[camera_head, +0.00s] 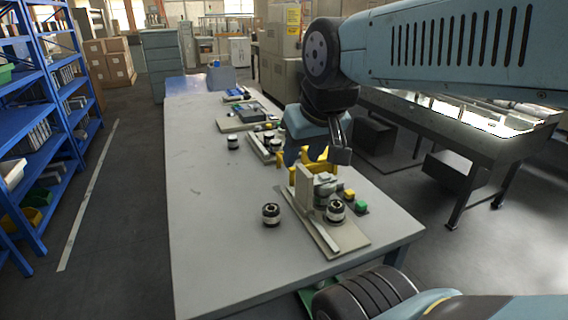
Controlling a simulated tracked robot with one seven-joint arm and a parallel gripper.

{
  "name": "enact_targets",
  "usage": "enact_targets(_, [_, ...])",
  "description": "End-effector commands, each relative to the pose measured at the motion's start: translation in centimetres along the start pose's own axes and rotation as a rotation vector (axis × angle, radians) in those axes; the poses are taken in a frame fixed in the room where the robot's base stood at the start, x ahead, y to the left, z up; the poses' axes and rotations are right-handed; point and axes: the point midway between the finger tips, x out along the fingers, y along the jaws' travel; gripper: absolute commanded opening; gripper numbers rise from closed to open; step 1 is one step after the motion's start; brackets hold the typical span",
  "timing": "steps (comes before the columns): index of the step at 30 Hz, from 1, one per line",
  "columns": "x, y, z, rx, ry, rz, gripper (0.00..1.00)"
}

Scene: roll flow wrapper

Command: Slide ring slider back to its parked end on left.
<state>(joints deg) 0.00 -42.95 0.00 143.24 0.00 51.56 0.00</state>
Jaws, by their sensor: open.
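My gripper (318,156) hangs open over the nearest fixture, above its upright beige plate (304,187). The fixture has a pale base plate (345,246) with a long light strip (321,233) along its left side. A black-and-silver round part (336,210) stands on the base, in front of grey blocks (324,190). I cannot tell for sure which part is the ring slider. A similar round part (271,214) stands on the table left of the fixture. Yellow pieces show by the fingers; their ownership is unclear. The arm and gripper hide the area behind them.
The fixture has a yellow button (349,194) and a green button (361,207) at its right. More fixtures (262,146) and another round part (233,142) are farther back on the grey table (205,220). The table's left side is clear. Blue shelves (35,140) stand at left.

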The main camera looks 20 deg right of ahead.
Motion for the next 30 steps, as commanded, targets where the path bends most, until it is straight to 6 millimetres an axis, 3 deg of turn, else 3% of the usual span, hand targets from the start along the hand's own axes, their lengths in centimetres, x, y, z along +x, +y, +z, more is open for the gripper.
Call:
enact_targets(10, [0.0, 0.0, 0.0, 0.0, 0.001, 0.0, 0.43])
enact_targets(13, [0.0, 0.0, -0.1, 0.0, -0.001, 0.0, 0.49])
enact_targets(17, [0.2, 0.2, -0.9, 0.0, -0.019, 0.006, 0.49])
enact_targets(23, [1.7, 1.8, -4.1, -0.002, -0.098, 0.026, 0.49])
enact_targets(30, [5.0, 4.1, -8.7, -0.004, -0.217, 0.041, 0.49])
